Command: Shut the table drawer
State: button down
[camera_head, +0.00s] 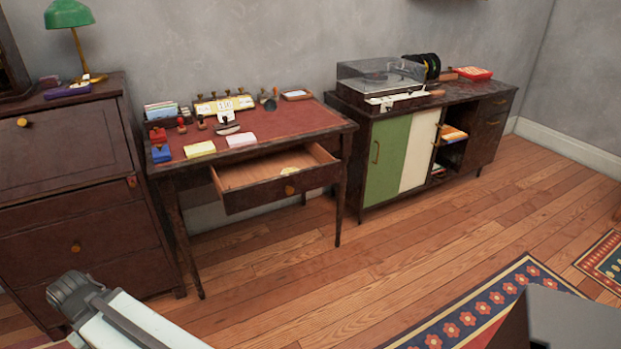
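The table (275,142) is a dark wooden desk with a red top, standing against the wall left of centre. Its drawer (262,198) is pulled out toward me, with a round brass knob (289,190) on its front. The wooden inside of the drawer shows, with a small pale yellowish item (290,170) near its right side. Part of my arm shows at the lower left, well short of the drawer and apart from it. My gripper's fingers cannot be made out in this view.
A dark cabinet (70,200) stands close on the table's left. A sideboard (400,160) with green and white doors stands on its right. Stamps and paper pads cover the tabletop's rear and left. Wooden floor (290,275) before the table is clear; a patterned rug (480,315) lies lower right.

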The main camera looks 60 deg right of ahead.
aim_at(261, 172)
jog(key=z, duration=0.05)
jog(key=k, duration=1.15)
jog(key=z, duration=0.5)
jog(key=i, duration=0.95)
jog(key=u, duration=0.05)
